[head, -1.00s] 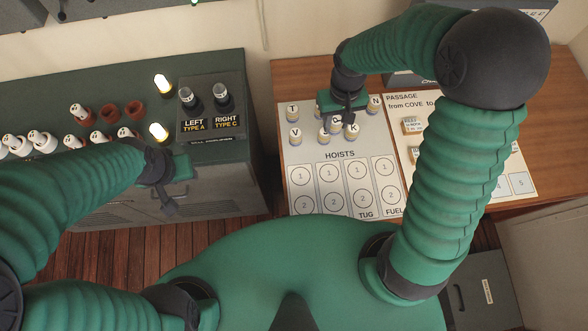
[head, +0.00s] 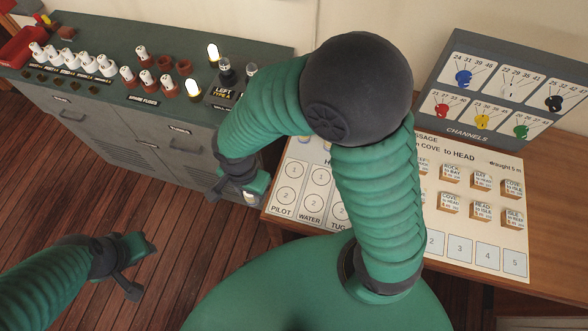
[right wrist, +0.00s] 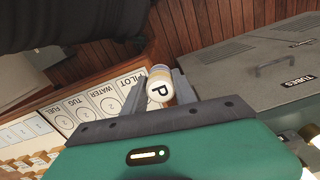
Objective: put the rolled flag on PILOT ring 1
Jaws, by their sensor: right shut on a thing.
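The rolled flag (right wrist: 160,88), a short pale cylinder with a P on its white end, sits between the fingers of my right gripper (right wrist: 160,92) in the right wrist view. In the head view, my right gripper (head: 245,190) is beside the left edge of the hoists board, just left of the PILOT column. The flag (head: 251,198) shows only partly there. PILOT ring 1 (head: 294,176) is printed above PILOT ring 2 (head: 287,196); both look empty.
My right arm hides much of the hoists board. The passage board (head: 480,250) with several small blocks lies to its right, and the channels box (head: 505,85) stands behind.

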